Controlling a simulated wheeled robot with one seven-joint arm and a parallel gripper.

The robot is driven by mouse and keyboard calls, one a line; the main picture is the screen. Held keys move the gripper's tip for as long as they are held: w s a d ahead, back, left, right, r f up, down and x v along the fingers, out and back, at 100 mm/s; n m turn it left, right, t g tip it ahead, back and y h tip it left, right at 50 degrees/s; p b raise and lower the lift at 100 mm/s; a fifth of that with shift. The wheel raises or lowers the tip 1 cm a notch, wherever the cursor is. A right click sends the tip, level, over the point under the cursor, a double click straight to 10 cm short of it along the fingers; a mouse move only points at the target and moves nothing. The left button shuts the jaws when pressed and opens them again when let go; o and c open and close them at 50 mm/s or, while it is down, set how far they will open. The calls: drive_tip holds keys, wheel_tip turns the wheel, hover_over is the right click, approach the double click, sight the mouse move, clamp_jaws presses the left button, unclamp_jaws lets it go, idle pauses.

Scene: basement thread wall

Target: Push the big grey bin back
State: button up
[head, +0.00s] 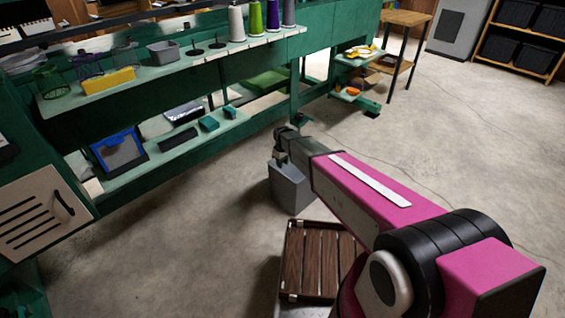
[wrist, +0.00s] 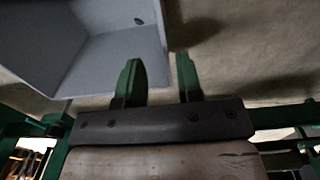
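The big grey bin (head: 291,189) stands on the concrete floor in the head view, in front of the green shelving. My gripper (head: 281,158) is at the bin's upper left, and the arm hides part of the bin. In the wrist view the bin (wrist: 110,55) fills the upper left, with light grey walls and a small dark spot. My gripper's two green fingers (wrist: 160,80) are apart with a gap between them. The bin's right edge runs between the fingers in the picture; I cannot tell whether they touch it.
Green shelving (head: 265,60) runs along the left, holding thread cones and a small grey bin (head: 164,52). The floor to the right is clear.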

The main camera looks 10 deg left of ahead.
hover_over(283, 186)
wheel_tip(283, 186, down, 10)
drive_tip(key=shift+f, duration=0.2)
idle(0.4)
clamp_jaws()
